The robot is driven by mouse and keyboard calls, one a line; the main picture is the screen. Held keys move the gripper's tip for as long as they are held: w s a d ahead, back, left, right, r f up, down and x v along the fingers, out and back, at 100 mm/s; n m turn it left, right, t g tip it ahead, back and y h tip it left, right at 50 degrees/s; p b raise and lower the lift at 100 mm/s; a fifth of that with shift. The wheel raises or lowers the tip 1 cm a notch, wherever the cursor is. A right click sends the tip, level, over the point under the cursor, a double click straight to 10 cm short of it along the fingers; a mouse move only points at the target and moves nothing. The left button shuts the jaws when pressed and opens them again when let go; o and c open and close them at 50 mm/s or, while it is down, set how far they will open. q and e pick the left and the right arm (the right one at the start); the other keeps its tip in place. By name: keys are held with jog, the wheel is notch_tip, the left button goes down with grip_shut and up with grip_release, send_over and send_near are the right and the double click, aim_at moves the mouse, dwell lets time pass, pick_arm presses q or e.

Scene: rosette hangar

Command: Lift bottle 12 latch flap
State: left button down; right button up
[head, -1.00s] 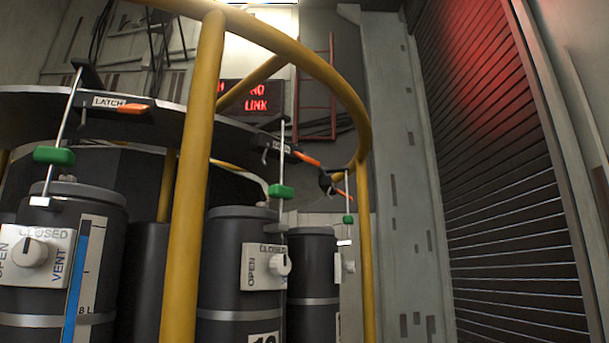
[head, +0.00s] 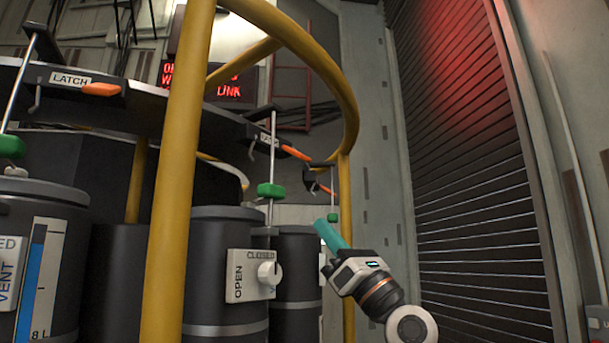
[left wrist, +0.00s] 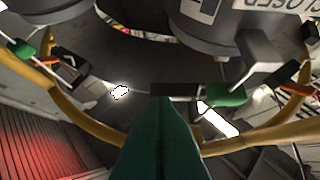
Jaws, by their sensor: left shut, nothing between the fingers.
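Dark bottles stand in a yellow-railed rack under a dark ring plate with latches. The middle bottle (head: 228,290) has a CLOSED/OPEN valve plate; no bottle number is readable now. Above it is a latch with an orange flap (head: 296,153), and a green grip (head: 270,190) on a rod hangs below. A second orange flap (head: 102,89) is at the left, a third (head: 327,189) farther right. My left gripper (head: 322,228), with teal fingers, is shut and empty, below the right latch in the picture and apart from the flaps. My right gripper is out of view.
A yellow rail post (head: 172,190) crosses in front of the bottles, and a curved rail (head: 335,80) passes above the right latches. A ribbed shutter (head: 470,160) stands at the right. Open space lies between rack and shutter.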

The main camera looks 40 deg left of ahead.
aim_at(296, 154)
pick_arm(q)
jog(key=a+r+p, duration=0.4)
jog(key=r+p, duration=0.3)
jog(key=r, duration=0.3)
jog(key=shift+s+a+r+p, duration=0.2)
jog(key=shift+s+r+p, duration=0.05)
jog(key=shift+r+p, duration=0.15)
